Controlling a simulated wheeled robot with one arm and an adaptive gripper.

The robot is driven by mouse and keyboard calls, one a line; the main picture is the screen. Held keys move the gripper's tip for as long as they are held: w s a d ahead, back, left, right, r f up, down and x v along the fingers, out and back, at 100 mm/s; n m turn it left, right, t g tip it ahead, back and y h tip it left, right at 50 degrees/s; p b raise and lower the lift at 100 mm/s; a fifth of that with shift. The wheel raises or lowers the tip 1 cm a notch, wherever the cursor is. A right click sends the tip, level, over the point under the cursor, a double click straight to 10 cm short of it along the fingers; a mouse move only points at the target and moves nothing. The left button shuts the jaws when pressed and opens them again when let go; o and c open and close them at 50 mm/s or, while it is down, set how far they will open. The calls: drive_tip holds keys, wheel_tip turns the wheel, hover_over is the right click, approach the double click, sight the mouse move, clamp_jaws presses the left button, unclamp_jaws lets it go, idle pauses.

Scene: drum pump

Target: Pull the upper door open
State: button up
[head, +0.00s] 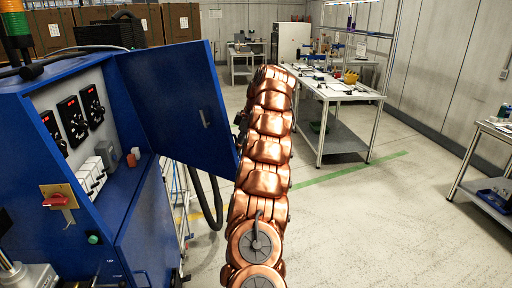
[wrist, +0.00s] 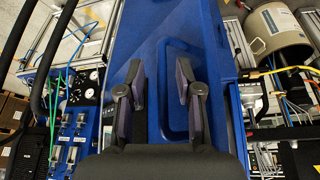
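The blue upper door (head: 175,95) of the cabinet stands swung open, extending to the right of the cabinet's open upper compartment. A small light handle (head: 204,118) shows on its visible face. My copper arm reaches up the middle of the head view and overlaps the door's right edge. My gripper is hidden in the head view. In the wrist view my gripper (wrist: 158,65) has its two dark fingers apart, with nothing held between them. A blue panel (wrist: 155,25) with a rounded rectangular outline lies beyond the fingers; I cannot tell whether they touch it.
Dials (head: 72,120) and white switches (head: 90,178) show inside the cabinet, with a red rotary switch (head: 58,198) on its front. A workbench (head: 345,95) stands behind my arm to the right. The floor (head: 370,225) at the right is clear up to another table (head: 490,140).

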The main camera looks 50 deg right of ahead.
drive_tip(key=shift+s+d+r, duration=0.25)
drive_tip(key=shift+s+r, duration=0.15)
drive_tip(key=shift+r, duration=0.1)
drive_tip(key=s+d, duration=0.5)
drive_tip(key=s, duration=0.5)
drive_tip(key=shift+d, duration=0.25)
